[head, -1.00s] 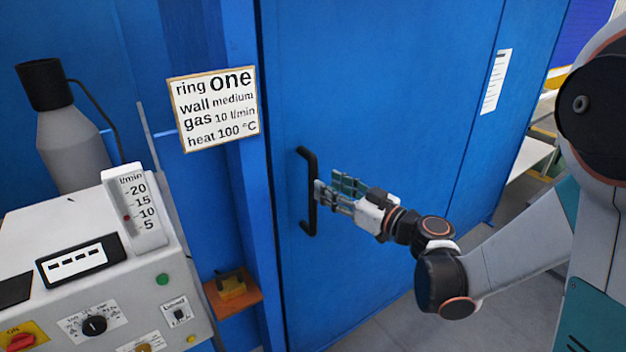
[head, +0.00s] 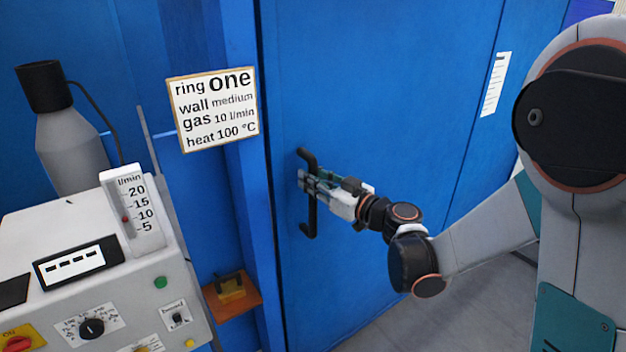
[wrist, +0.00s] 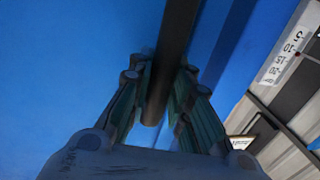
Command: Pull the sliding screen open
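The sliding screen (head: 400,110) is a large blue panel with a black vertical bar handle (head: 310,220) near its left edge. My gripper (head: 308,180) is at the handle, around its upper middle part. In the wrist view, the dark handle bar (wrist: 172,50) runs between the two green-padded fingers (wrist: 160,80), one on each side. The fingers lie close to the bar; whether they press on it is not clear. A dark seam runs along the screen's left edge, next to the blue frame (head: 250,190).
A grey control box (head: 130,270) with a flow scale (head: 132,210) stands at the left, near a grey bottle (head: 70,145). A sign (head: 213,108) hangs on the blue frame. A small orange shelf (head: 232,292) juts out below it. Grey floor (head: 430,325) is clear at lower right.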

